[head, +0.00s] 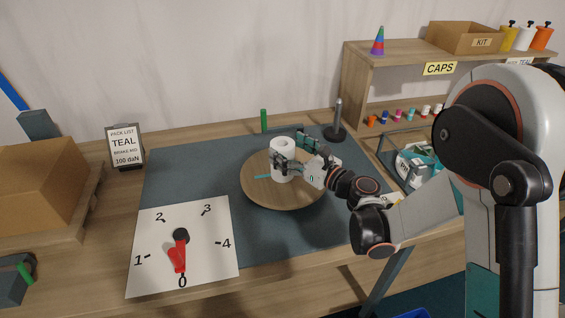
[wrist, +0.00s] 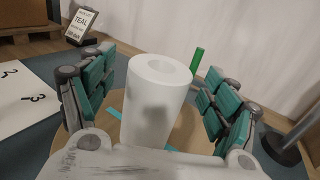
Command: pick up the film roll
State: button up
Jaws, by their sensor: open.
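The film roll (head: 282,147) is a white upright cylinder with a hollow core. It stands on a round wooden disc (head: 262,194) on the dark mat. In the wrist view the film roll (wrist: 157,108) stands upright between the two teal-padded fingers. My gripper (head: 294,150) is open around the roll, one finger on each side; in the wrist view my gripper (wrist: 158,95) shows gaps between both fingers and the roll. The near finger hides part of the roll in the head view.
A numbered dial board (head: 205,250) with a red lever lies front left. A pack list sign (head: 125,147) stands at the back left. A shelf (head: 360,85) is at the back right.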

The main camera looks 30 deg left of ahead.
jog(key=shift+x, duration=1.4)
jog(key=shift+f, duration=0.1)
grip_shut()
